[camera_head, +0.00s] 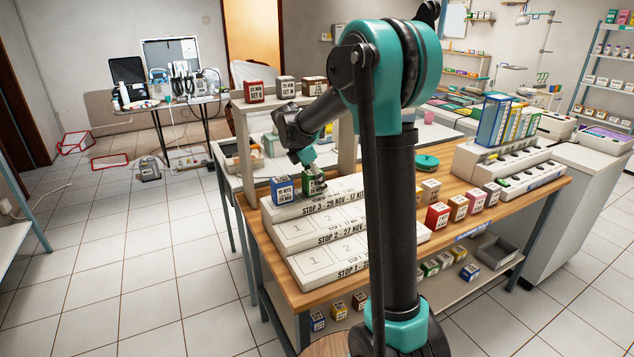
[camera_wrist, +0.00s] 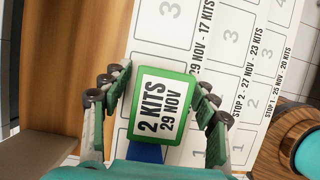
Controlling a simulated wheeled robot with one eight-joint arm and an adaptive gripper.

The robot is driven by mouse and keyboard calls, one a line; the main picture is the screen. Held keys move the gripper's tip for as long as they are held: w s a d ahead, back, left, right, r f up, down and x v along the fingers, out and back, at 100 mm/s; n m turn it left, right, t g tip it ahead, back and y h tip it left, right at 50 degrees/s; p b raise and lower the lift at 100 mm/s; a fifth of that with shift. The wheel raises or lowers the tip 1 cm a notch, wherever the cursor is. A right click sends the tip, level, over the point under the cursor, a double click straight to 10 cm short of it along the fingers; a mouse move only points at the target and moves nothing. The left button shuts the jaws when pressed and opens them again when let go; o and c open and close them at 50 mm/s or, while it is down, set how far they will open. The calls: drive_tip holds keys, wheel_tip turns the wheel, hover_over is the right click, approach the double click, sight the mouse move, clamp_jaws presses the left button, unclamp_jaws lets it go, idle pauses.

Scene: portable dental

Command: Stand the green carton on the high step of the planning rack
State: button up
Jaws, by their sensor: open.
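The green carton (camera_head: 316,188) is on the high step of the white planning rack (camera_head: 318,244), the step marked STOP 3 - 29 NOV. It is just right of a blue carton (camera_head: 283,191) on the same step. In the wrist view the green carton (camera_wrist: 161,105) shows its label, "2 KITS 29 NOV". My gripper (camera_wrist: 162,88) is open, with a finger on each side of the carton and narrow gaps visible. Its fingers are partly hidden in the head view. The blue carton shows only as a sliver (camera_wrist: 147,153) below the green one.
The lower steps of the rack show bare numbered squares. A raised shelf (camera_head: 284,99) with several cartons stands behind my gripper. More cartons sit on the lower shelf.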

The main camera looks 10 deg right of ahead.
drive_tip(key=v, duration=1.2)
drive_tip(key=shift+r, duration=0.2)
drive_tip(key=shift+d, duration=0.15)
